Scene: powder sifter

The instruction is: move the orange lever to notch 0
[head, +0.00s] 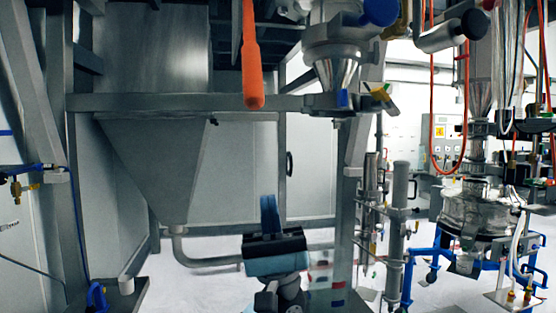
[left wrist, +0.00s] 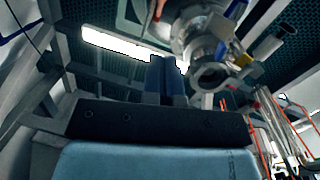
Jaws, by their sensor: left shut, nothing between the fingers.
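The orange lever (head: 252,60) hangs down from the top edge of the head view, in front of the grey frame. Its upper end is out of view. A small orange-red piece at the top of the left wrist view (left wrist: 158,10) looks like its lower end. No notch marks can be made out. My left gripper (head: 269,200) is at the lower middle of the head view, below the lever and apart from it. Its blue fingers point up, are shut together and hold nothing; they also show in the left wrist view (left wrist: 167,62). My right gripper is not in view.
A grey hopper (head: 160,160) in a metal frame stands at the left. A steel valve with a cone (head: 338,72) is just right of the lever. Pipes and a blue-framed cart (head: 435,262) stand at the right. The space between lever and gripper looks free.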

